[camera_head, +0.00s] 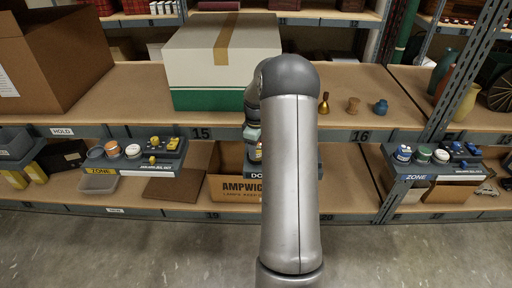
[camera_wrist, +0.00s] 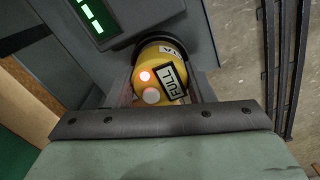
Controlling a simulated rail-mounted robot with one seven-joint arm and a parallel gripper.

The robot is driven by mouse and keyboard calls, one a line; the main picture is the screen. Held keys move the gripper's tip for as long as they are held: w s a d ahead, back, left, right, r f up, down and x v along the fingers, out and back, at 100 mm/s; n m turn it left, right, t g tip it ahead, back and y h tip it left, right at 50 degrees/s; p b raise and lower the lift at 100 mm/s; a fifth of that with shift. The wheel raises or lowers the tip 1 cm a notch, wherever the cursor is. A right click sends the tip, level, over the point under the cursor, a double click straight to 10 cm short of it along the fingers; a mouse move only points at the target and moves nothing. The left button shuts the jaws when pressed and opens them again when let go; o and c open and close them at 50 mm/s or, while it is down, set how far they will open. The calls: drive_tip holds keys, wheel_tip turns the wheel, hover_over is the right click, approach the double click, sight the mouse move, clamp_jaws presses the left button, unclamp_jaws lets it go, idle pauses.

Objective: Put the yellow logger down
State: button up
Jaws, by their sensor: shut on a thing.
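The yellow logger (camera_wrist: 151,78) shows in the wrist view as a rounded yellow body with a small "FULL" display, a lit pinkish spot and a pale round spot. My gripper (camera_wrist: 163,92) is shut on it, with grey finger parts at both sides. A dark curved rim lies just behind the logger; whether the logger touches it I cannot tell. A dark grey unit with a lit green display (camera_wrist: 92,18) is at the upper left.
A left unit (camera_head: 160,170) and a right unit (camera_head: 412,168) hold small items.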

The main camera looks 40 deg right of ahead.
drive_tip(key=shift+f, duration=0.35)
drive_tip(key=o, duration=1)
drive_tip(key=shift+o, duration=0.2)
drive_tip(key=shift+r, duration=0.15)
wheel_tip(320, 180, up, 12)
drive_tip(key=r+p, duration=0.1)
drive_tip(key=p, duration=0.1)
drive_tip(key=s+a+r+m, duration=0.15)
drive_tip(key=s+a, duration=0.25)
drive_tip(key=a, duration=0.9)
drive_tip(key=s+a+f+m, duration=0.2)
drive_tip(key=s+a+m, duration=0.2)
drive_tip(key=s+a, duration=1.5)
drive_tip(key=s, duration=0.2)
drive_tip(key=shift+s+f, duration=0.2)
drive_tip(key=shift+s, duration=0.1)
